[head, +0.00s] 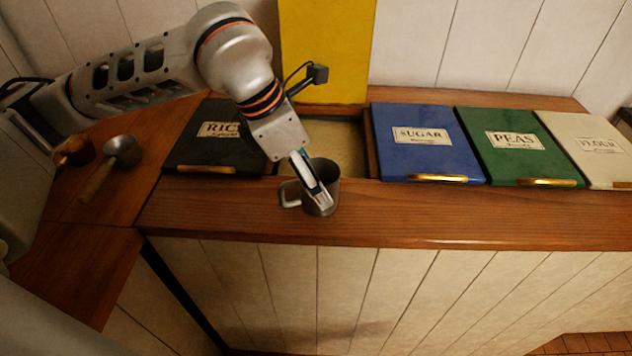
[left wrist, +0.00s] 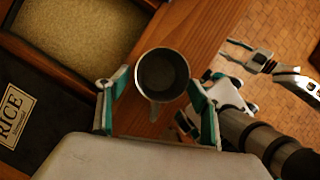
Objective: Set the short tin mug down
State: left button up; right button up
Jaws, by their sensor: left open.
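The short tin mug (head: 332,182) is upright at the wooden counter's front ledge (head: 430,215), in front of the open bin, and appears to stand on it. Its handle points left in the head view. In the left wrist view I look down into the mug (left wrist: 163,75), which seems empty. My left gripper (head: 318,196) is open, with its fingers (left wrist: 157,95) on either side of the mug. In the left wrist view gaps show between the fingers and the mug. My right gripper (left wrist: 245,68) shows beyond the counter edge, partly hidden; its jaw state is unclear.
An open bin of grain (head: 340,148) lies behind the mug, its yellow lid (head: 325,50) raised. Closed rice (head: 205,150), sugar (head: 425,155), peas (head: 515,155) and flour (head: 595,160) lids flank it. A small pan (head: 122,150) sits left. The ledge right of the mug is clear.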

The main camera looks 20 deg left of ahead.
pick_arm(q)
jog(key=v, duration=0.9)
jog(key=shift+a+r+p, duration=0.1)
jog(key=shift+p, duration=0.2)
